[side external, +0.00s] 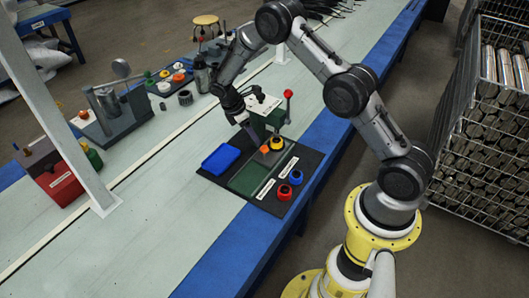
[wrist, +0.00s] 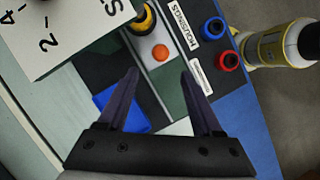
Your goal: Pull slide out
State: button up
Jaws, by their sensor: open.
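A green press-like box (side external: 262,117) with a white top and a red-knobbed lever (side external: 288,95) stands at the back of a black board. A pale grey strip, which looks like the slide, runs out from the box; in the wrist view an orange disc (wrist: 161,52) and a yellow-and-black round part (wrist: 147,18) sit along it. The same orange piece (side external: 265,150) and yellow part (side external: 277,143) show in the side view. My gripper (wrist: 158,74) is open and empty, its fingers pointing toward the orange disc from above. I cannot tell whether it touches anything.
A blue tray (side external: 221,160) and a dark green area (side external: 250,178) lie on the board. A red housing (side external: 285,192) and a blue housing (side external: 296,177) sit beside white labels. The white top (wrist: 65,38) stands close by at upper left in the wrist view.

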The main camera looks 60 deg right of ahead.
aim_at(262, 147)
jog(key=x, duration=1.1)
jog(key=shift+s+d+f, duration=0.15)
jog(key=shift+f, duration=0.15)
grip_shut()
dwell(0.9)
